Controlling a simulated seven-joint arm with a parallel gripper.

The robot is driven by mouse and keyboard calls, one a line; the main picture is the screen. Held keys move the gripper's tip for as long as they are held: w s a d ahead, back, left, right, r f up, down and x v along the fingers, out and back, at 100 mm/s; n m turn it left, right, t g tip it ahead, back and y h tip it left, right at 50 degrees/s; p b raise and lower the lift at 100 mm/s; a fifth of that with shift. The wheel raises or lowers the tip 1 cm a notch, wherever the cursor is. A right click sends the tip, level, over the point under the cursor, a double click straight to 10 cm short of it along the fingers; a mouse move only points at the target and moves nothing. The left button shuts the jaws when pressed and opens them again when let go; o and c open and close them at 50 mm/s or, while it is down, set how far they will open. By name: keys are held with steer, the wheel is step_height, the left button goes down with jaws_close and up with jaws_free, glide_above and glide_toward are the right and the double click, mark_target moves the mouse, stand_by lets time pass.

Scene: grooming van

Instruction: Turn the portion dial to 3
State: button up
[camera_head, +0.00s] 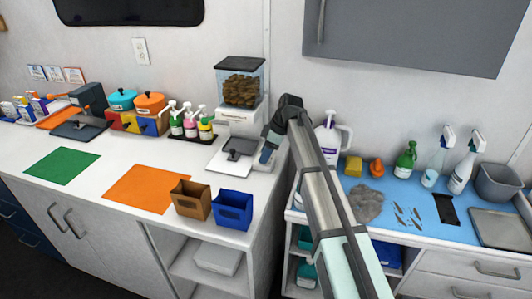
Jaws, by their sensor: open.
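The kibble dispenser has a clear hopper of brown kibble (241,88) with a black lid, above a white body (238,122). A white base with a dark plate (239,148) lies in front of it. I cannot make out the portion dial or its numbers; the picture is too small, and my arm covers the area at the dispenser's right. My gripper (267,152) points down just right of the dispenser's base, near the counter's right edge. It is open, with nothing seen in it. I cannot tell whether it touches the dispenser.
Left of the dispenser stand pump bottles (190,122) on a dark tray and two lidded pots (150,103). A brown bin (190,200) and a blue bin (233,208) stand at the front edge. Right of my arm, a blue mat (400,204) holds spray bottles (462,168) and tools.

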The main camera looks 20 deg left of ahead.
steer(key=shift+c, duration=0.5)
jaws_close()
